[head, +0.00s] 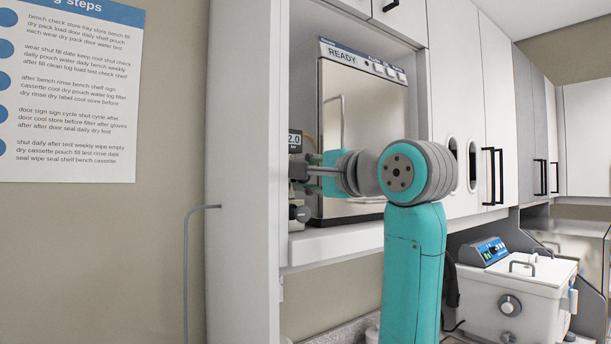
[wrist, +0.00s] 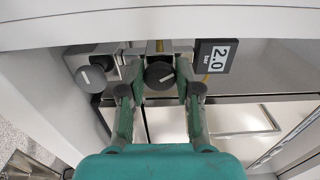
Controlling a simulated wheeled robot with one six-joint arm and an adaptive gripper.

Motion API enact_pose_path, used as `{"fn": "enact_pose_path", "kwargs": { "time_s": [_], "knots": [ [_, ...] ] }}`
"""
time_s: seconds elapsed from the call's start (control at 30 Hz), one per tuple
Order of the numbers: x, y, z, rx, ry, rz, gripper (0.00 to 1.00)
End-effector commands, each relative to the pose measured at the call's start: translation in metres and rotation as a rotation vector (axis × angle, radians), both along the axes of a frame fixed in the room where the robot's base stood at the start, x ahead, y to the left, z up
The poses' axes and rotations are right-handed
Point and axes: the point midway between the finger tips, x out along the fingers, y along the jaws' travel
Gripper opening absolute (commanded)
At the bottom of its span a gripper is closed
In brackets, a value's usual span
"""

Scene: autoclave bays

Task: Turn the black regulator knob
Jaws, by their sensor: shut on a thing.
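The black regulator knob (wrist: 159,75) sits between the two fingers of my gripper (wrist: 158,80) in the wrist view. The fingers close on its opposite sides. A pale pointer line shows on the knob's face, tilted in the picture. In the head view my gripper (head: 299,171) reaches the fittings left of the autoclave, and it hides this knob. A dark gauge reading 2.0 bar (wrist: 215,57) is beside the knob; it also shows in the head view (head: 294,140), above my gripper.
The autoclave (head: 365,110) showing READY stands to the right. A white cabinet side panel (head: 243,190) is close on the left.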

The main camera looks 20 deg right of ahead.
Motion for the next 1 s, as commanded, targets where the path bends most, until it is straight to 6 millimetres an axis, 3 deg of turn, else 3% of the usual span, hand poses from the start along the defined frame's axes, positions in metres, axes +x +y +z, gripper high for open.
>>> {"fn": "enact_pose_path", "kwargs": {
  "time_s": [0.27, 0.3, 0.4, 0.77, 1.0],
  "knots": [
    [0.0, 0.0, -0.001, -0.001, 0.003, -0.001, 0.0],
    [0.0, 0.0, -0.001, -0.001, 0.003, -0.001, 0.38],
    [0.0, 0.0, -0.001, -0.001, 0.003, -0.001, 0.57],
    [-0.004, -0.002, 0.0, -0.001, 0.001, -0.001, 0.57],
    [-0.037, -0.014, 0.0, -0.001, -0.003, -0.003, 0.57]
  ]
}}
